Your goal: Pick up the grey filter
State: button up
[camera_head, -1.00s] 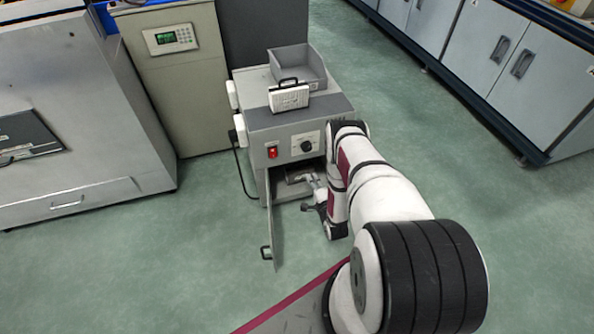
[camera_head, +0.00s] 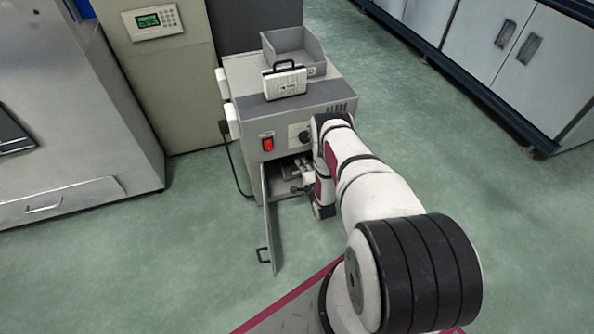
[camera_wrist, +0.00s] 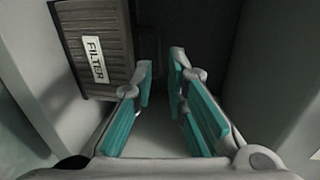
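The grey filter (camera_wrist: 97,45) is a dark grey ribbed block with a pale label reading FILTER. In the wrist view it is at the upper left, inside the cabinet's compartment, beside and ahead of my left finger. My gripper (camera_wrist: 162,64) is open, its teal-padded fingers apart with nothing between them. The filter lies to the left of the gap, not between the fingers; whether the left fingertip touches it I cannot tell. In the head view my gripper (camera_head: 303,180) is at the mouth of the open lower compartment, and the arm hides part of it.
The grey cabinet (camera_head: 285,118) has its door (camera_head: 268,228) swung open to the left of my arm. A pale block with a black handle (camera_head: 285,83) and a grey bin (camera_head: 295,45) stand on top. Compartment walls are close on both sides. Floor on the right is clear.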

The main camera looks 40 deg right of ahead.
jog(key=b+x, duration=0.1)
jog(key=x, duration=0.1)
jog(key=b+x, duration=0.1)
jog(key=x, duration=0.1)
jog(key=b+x, duration=0.1)
jog(key=x, duration=0.1)
jog(key=shift+w+f+b, duration=0.15)
jog(key=shift+f+b, duration=0.15)
jog(key=shift+w+d, duration=0.1)
jog(key=shift+w, duration=0.25)
jog(key=shift+r, duration=0.1)
grip_shut()
jog(key=shift+r, duration=0.1)
